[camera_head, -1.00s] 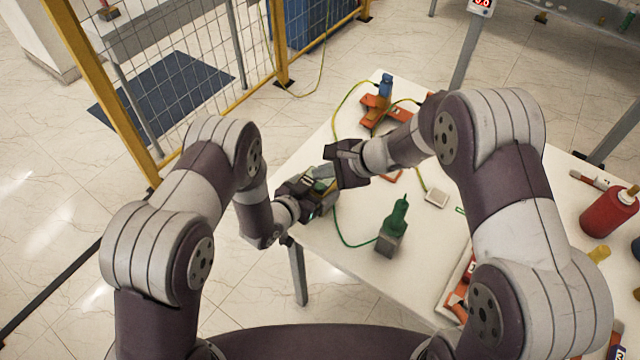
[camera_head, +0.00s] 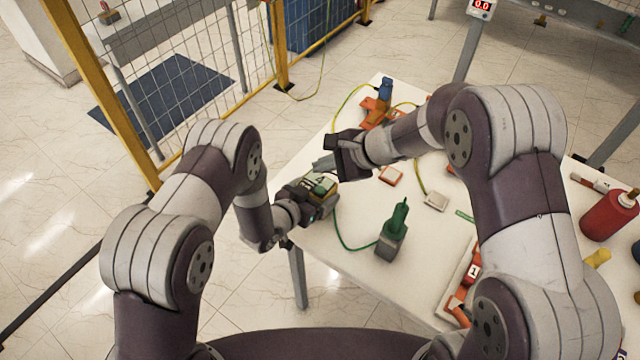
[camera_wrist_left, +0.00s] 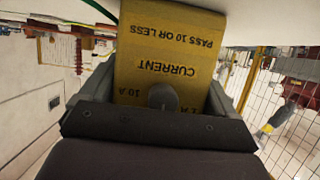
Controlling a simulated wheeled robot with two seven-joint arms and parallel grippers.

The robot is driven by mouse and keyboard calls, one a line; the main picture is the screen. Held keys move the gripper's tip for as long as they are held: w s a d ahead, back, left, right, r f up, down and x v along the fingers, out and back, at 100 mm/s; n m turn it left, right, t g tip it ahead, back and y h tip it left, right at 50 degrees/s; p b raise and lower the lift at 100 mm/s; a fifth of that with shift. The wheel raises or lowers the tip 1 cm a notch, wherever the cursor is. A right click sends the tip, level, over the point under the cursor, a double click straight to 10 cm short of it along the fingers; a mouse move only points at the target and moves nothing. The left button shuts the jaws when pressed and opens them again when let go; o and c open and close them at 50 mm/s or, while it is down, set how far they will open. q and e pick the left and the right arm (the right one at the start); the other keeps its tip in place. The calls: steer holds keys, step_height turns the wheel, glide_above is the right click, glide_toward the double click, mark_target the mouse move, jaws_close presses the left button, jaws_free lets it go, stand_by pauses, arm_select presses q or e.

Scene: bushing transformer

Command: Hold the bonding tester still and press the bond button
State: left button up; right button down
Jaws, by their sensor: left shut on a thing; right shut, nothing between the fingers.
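The bonding tester (camera_wrist_left: 170,45) is a yellow box with dark lettering such as "CURRENT" and "PASS 10 OR LESS" in the left wrist view. A round grey knob (camera_wrist_left: 163,97) stands on its face between my fingers. In the head view the tester (camera_head: 322,184) sits at the table's left edge. My left gripper (camera_head: 318,196) is shut on it. My right gripper (camera_head: 335,151) is shut and empty, just above and beyond the tester, apart from it as far as I can see. I cannot make out which part is the bond button.
Green and yellow wires cross the table. A yellow-framed mesh fence (camera_head: 200,60) stands behind.

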arm_select(q)
steer(key=o, duration=1.1)
steer(key=shift+o, duration=0.2)
